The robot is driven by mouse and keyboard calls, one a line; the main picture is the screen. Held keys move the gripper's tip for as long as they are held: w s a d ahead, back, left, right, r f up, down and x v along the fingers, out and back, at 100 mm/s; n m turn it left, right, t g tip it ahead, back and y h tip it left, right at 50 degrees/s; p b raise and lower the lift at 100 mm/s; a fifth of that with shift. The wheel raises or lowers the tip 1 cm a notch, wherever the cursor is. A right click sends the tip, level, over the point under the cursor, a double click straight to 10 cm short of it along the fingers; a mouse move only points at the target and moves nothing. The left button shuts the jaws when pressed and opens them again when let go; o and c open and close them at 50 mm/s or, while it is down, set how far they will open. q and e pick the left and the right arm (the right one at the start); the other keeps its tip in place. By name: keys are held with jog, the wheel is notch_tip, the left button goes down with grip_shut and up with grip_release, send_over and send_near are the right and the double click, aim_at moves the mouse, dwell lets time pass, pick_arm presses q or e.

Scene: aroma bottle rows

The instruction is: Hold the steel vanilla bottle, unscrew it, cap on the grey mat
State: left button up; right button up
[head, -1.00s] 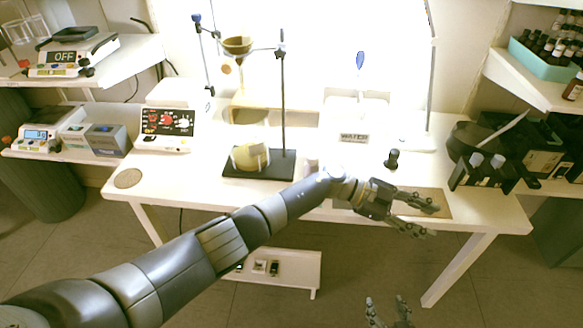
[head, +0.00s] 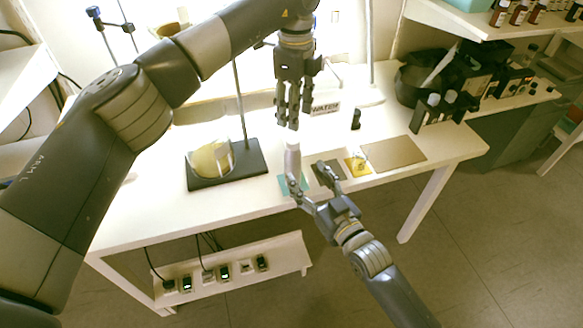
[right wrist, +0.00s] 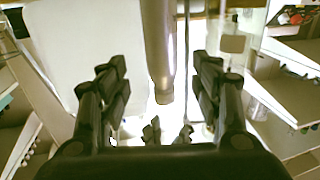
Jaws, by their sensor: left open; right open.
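The steel bottle (head: 292,160), a pale cylinder, stands upright on a teal mat (head: 283,188) near the table's front edge. The grey mat (head: 333,177) lies bare just right of it. My left gripper (head: 288,125) points down above the bottle's top, open and empty. My right gripper (head: 308,177) is open at the bottle's front right. In the right wrist view, which looks inverted, the bottle (right wrist: 157,45) hangs between my right gripper's spread fingers (right wrist: 160,75) without visible contact. The left fingertips (right wrist: 167,133) show just beyond its cap end. The lettering is not readable.
A yellow mat (head: 357,163) and a brown board (head: 393,153) lie further right. A WATER sign (head: 325,108) and small dark bottle (head: 356,118) stand behind. The front table edge is close.

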aim_at(297, 166)
jog(key=x, duration=0.7)
jog(key=shift+w+a, duration=0.2)
jog(key=shift+a, duration=0.05)
jog(key=shift+c, duration=0.3)
grip_shut()
